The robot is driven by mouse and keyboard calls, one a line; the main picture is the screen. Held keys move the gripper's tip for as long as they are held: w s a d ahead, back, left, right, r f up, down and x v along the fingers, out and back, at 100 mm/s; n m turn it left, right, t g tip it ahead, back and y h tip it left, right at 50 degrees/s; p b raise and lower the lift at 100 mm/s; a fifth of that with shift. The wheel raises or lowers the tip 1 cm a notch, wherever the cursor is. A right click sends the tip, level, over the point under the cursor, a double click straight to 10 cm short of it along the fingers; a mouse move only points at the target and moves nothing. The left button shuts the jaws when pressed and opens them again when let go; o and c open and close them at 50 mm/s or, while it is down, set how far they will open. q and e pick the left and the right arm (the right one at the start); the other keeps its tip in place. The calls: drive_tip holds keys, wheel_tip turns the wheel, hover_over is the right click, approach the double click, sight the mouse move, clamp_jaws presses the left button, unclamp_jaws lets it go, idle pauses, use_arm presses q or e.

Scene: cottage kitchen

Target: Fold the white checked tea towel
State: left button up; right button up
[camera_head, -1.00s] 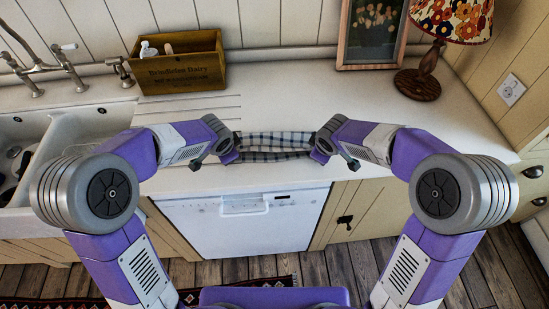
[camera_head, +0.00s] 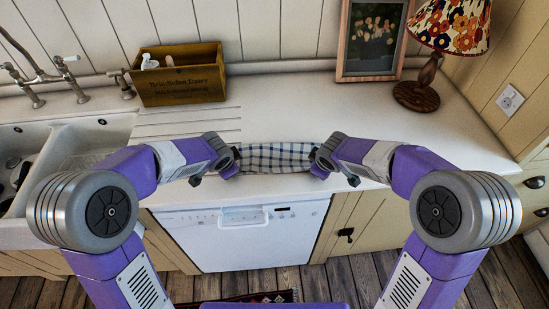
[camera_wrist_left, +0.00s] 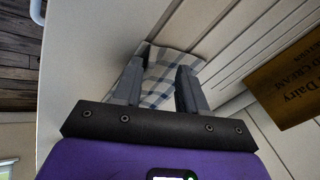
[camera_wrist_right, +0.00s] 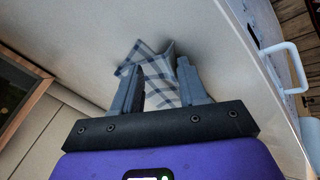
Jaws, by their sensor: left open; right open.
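The white checked tea towel (camera_head: 276,157), white with dark blue-grey lines, lies as a narrow folded strip on the worktop near its front edge. My left gripper (camera_head: 231,161) is at its left end and my right gripper (camera_head: 319,161) at its right end. In the left wrist view, towel cloth (camera_wrist_left: 166,64) shows between and beyond the parted fingers. In the right wrist view, a towel corner (camera_wrist_right: 155,60) shows beyond and between the parted fingers. Both grippers are open. Whether the fingertips touch the cloth, I cannot tell.
A wooden crate (camera_head: 182,91) with small items stands behind on the left, beside the sink (camera_head: 82,140). A picture frame (camera_head: 371,40) and a lamp (camera_head: 425,80) stand at the back right. A white dishwasher (camera_head: 240,235) is below. The worktop behind the towel is clear.

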use_arm(q)
drive_tip(key=shift+s+r, duration=0.15)
drive_tip(key=shift+s, duration=0.05)
use_arm(e)
drive_tip(key=shift+s+r, duration=0.2)
drive_tip(key=shift+r, duration=0.05)
use_arm(q)
drive_tip(key=v, duration=0.2)
drive_tip(key=shift+r, duration=0.45)
use_arm(e)
drive_tip(key=v, duration=0.2)
drive_tip(key=shift+r, duration=0.45)
use_arm(q)
drive_tip(key=s+v, duration=0.1)
drive_tip(key=v, duration=0.6)
drive_tip(key=shift+s+f, duration=0.15)
drive_tip(key=shift+f, duration=0.05)
use_arm(e)
drive_tip(key=s+v, duration=0.1)
drive_tip(key=v, duration=0.6)
drive_tip(key=shift+s+f, duration=0.15)
drive_tip(key=shift+f, duration=0.1)
